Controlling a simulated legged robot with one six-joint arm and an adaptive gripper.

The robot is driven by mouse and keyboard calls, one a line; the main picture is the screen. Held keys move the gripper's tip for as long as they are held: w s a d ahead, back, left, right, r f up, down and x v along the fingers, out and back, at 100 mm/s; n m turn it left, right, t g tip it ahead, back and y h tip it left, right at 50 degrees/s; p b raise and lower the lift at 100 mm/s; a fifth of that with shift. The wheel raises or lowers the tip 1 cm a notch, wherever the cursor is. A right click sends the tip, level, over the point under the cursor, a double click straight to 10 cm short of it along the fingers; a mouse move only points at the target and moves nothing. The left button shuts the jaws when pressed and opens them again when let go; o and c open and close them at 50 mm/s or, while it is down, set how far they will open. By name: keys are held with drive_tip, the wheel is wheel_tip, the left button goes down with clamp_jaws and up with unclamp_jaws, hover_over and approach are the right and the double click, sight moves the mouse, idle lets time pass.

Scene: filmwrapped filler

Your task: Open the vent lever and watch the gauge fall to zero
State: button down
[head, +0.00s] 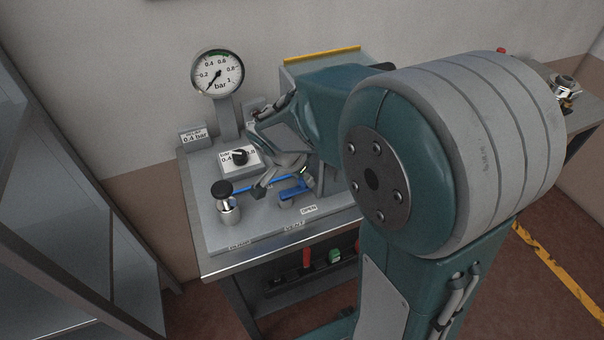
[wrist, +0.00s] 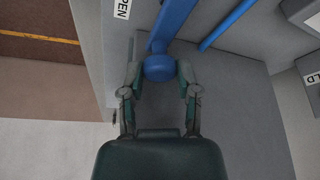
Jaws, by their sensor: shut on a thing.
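The blue vent lever (head: 294,192) is on the grey bench panel, close behind the OPEN label (head: 308,210). In the wrist view the lever (wrist: 173,24) runs up from a round blue end, with the OPEN label (wrist: 122,8) to its left. My gripper (head: 284,178) is down at the lever, and in the wrist view its fingers (wrist: 160,72) flank the round end and are shut on it. The pressure gauge (head: 218,72) stands at the back left. Its needle points down and left, below the 0.2 mark. My arm hides part of the panel.
A black selector knob (head: 239,157) sits on a white plate left of my gripper. A black-capped metal fitting (head: 226,200) stands at the panel's front left. A blue tube (head: 257,187) runs between this fitting and the lever area. A grey cabinet (head: 60,190) is far left.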

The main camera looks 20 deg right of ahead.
drive_tip(key=shift+s+f, duration=0.1)
idle(0.3)
drive_tip(key=shift+c, duration=1.8)
unclamp_jaws()
drive_tip(key=shift+a, duration=0.2)
drive_tip(key=shift+a+r, duration=0.15)
drive_tip(key=shift+r, duration=0.4)
drive_tip(key=v, duration=1.1)
